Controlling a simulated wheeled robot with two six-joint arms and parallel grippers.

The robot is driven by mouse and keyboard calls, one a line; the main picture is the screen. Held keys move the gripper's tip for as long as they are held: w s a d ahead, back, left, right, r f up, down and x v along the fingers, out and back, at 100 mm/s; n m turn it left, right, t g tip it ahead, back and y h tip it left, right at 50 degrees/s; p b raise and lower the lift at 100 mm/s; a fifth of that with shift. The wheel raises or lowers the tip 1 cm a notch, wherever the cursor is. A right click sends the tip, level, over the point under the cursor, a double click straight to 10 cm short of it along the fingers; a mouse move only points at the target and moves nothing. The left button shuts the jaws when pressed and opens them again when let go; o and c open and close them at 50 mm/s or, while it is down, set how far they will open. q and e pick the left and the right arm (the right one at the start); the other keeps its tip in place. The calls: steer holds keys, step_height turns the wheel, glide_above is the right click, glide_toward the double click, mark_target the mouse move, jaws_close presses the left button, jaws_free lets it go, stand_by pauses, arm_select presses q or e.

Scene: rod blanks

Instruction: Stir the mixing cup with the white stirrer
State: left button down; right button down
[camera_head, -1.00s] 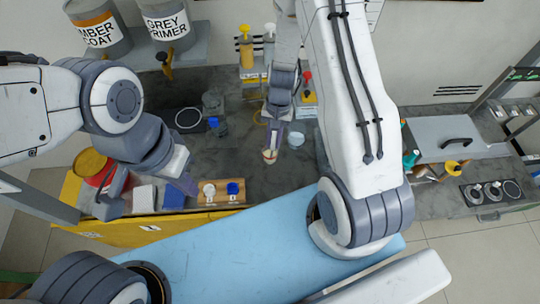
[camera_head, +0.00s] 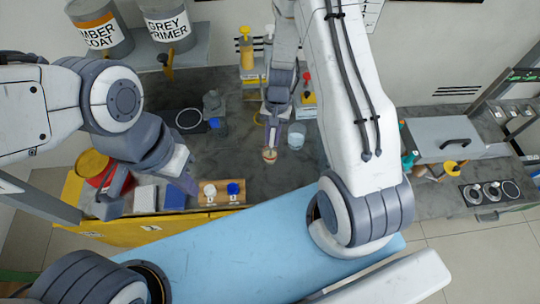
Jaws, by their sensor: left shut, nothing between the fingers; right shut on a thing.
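A pale, translucent cup (camera_head: 296,140), which looks like the mixing cup, stands on the dark worktop. My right gripper (camera_head: 271,146) points down just left of it and is shut on a small cream thing with a reddish edge (camera_head: 270,156). What this thing is cannot be made out. A wooden block holds a white round-topped piece (camera_head: 209,190) and a blue one (camera_head: 233,189) near the front edge. Which piece is the white stirrer I cannot tell.
Yellow and white pump bottles (camera_head: 246,52) stand on a stand at the back. Paint tins (camera_head: 166,25) are on a shelf at the back left. A red tin with a yellow lid (camera_head: 93,165) stands at left. The worktop (camera_head: 240,160) between the grippers is mostly clear.

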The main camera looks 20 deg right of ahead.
steer(key=shift+w+d+r+p, duration=0.15)
steer(key=shift+r+p, duration=0.75)
steer(key=shift+r, duration=0.1)
steer(key=shift+w+d+r+p, duration=0.1)
steer(key=shift+d+r+p, duration=0.05)
steer(key=shift+r+p, duration=0.8)
steer(key=shift+w+d+r+p, duration=0.15)
steer(key=shift+r+p, duration=0.65)
steer(key=shift+r, duration=0.25)
steer(key=shift+f, duration=0.1)
step_height(320, 180, up, 5)
steer(key=p, duration=0.4)
